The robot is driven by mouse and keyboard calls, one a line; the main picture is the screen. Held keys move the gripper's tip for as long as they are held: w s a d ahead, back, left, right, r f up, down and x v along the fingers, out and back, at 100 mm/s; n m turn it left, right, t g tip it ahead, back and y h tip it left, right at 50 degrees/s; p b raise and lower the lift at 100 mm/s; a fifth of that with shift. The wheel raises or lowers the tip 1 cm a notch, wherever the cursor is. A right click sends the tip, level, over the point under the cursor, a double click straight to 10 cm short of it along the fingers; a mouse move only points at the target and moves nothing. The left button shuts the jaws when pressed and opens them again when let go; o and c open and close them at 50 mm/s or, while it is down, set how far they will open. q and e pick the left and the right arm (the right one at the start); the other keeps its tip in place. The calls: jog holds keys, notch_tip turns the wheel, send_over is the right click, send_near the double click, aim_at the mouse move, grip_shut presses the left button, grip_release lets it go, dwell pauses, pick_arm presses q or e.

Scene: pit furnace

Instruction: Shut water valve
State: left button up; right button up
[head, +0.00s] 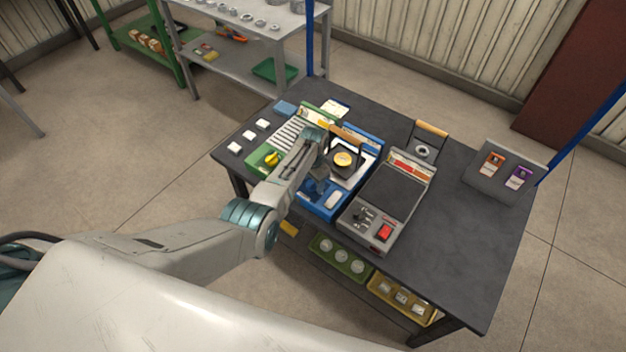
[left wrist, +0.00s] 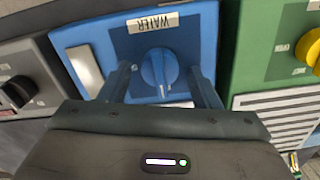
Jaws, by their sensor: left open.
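The water valve is a round blue knob (left wrist: 160,68) on a blue panel (left wrist: 198,32) with a white label reading WATER (left wrist: 153,22), seen upside down in the left wrist view. The knob has a pale pointer mark on its face. My left gripper (left wrist: 162,78) is open, with one finger on each side of the knob; I cannot tell whether they touch it. The right gripper is not in view.
A green unit with a yellow knob (head: 271,158) stands left of the blue one. A grey unit with a red switch (head: 384,232) stands right. The dark table (head: 455,230) is clear at its right front. A stand with orange and purple tags (head: 506,170) is at far right.

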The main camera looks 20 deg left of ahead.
pick_arm(q)
jog(key=shift+r, duration=0.1)
jog(key=shift+r, duration=0.25)
notch_tip(320, 180, up, 9)
jog(key=shift+f+b, duration=0.1)
jog(key=shift+b, duration=0.4)
jog(key=shift+r, duration=0.7)
